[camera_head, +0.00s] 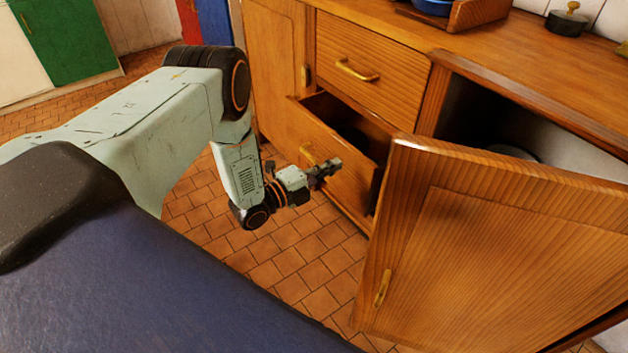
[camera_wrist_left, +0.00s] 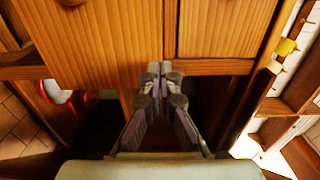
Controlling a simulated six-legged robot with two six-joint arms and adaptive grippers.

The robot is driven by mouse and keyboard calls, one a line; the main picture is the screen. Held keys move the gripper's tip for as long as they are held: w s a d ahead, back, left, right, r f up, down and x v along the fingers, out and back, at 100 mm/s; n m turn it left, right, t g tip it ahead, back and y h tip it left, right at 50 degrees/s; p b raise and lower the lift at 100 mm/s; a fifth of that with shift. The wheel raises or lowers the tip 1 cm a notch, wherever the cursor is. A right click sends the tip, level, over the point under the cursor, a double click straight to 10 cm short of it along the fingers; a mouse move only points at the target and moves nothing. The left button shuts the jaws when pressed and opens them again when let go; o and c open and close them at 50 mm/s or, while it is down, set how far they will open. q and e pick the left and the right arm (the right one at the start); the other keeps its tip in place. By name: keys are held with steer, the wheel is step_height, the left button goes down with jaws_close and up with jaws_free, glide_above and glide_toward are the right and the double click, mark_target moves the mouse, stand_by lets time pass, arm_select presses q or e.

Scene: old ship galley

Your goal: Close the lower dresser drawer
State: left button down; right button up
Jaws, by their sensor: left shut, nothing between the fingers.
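The wooden dresser's lower drawer (camera_head: 347,186) stands partly pulled out in the head view, its dark inside showing behind the front panel. Its brass handle (camera_head: 307,152) is on that front, close to my left gripper. My left gripper (camera_head: 334,165) is shut and empty, and overlaps the drawer front in the picture; I cannot tell if it touches. The wrist view shows its closed fingertips (camera_wrist_left: 154,69) before wooden panels with a dark gap below them. My right gripper is not in view.
The upper drawer (camera_head: 385,85) is shut. A cabinet door (camera_head: 500,250) hangs open to the right of the lower drawer, taking up the near right side. A small lidded pot (camera_head: 566,24) stands on the dresser top. Tiled floor (camera_head: 300,265) is clear below my left gripper.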

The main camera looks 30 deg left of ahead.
mark_target(355, 155)
arm_select(q)
steer(key=b+x, duration=0.1)
steer(key=x, duration=0.2)
steer(key=shift+w+d+f, duration=0.1)
steer(key=shift+w+f, duration=0.05)
steer(key=shift+w, duration=0.2)
steer(key=shift+w+d+b, duration=0.15)
steer(key=shift+w+b, duration=0.15)
steer(key=shift+w, duration=0.05)
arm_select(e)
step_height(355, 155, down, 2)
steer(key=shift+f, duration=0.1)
arm_select(q)
steer(key=shift+w, duration=0.1)
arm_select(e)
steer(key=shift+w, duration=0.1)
